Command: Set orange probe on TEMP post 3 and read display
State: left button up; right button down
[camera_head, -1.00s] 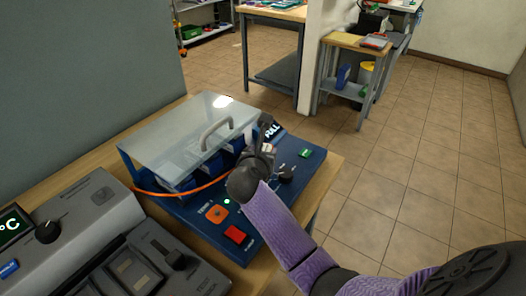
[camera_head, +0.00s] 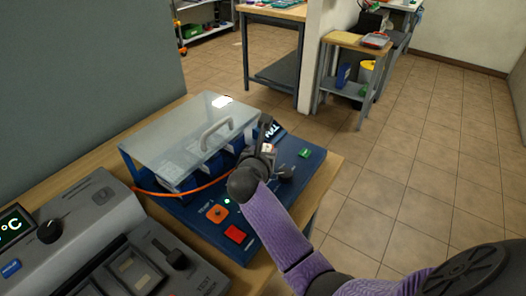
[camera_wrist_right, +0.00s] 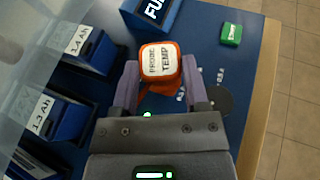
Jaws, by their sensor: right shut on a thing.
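The orange probe (camera_wrist_right: 159,62) has a white label reading PROBE TEMP. In the right wrist view it sits between the two fingers of my right gripper (camera_wrist_right: 160,85), which is shut on it. In the head view my right gripper (camera_head: 265,156) is above the blue panel (camera_head: 318,158), beside the clear-lidded box, and mostly hides the probe. Whether the probe touches anything below is hidden. An orange knob-like part (camera_head: 217,213) is on the panel near a label starting TEMP; its number is unclear. The display (camera_head: 14,227) is cut off at left and shows °C. My left gripper is not in view.
The clear lid (camera_head: 180,135) with a grey handle covers blue batteries left of my gripper. An orange cable (camera_head: 185,195) runs along the box front. A red button (camera_head: 235,233), green block (camera_head: 304,153) and FULL sign (camera_head: 272,129) are nearby. The grey tester (camera_head: 85,215) stands left.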

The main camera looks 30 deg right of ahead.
jog(key=shift+f+b, duration=0.5)
jog(key=shift+f, duration=0.15)
jog(key=shift+c, duration=1.8)
grip_release()
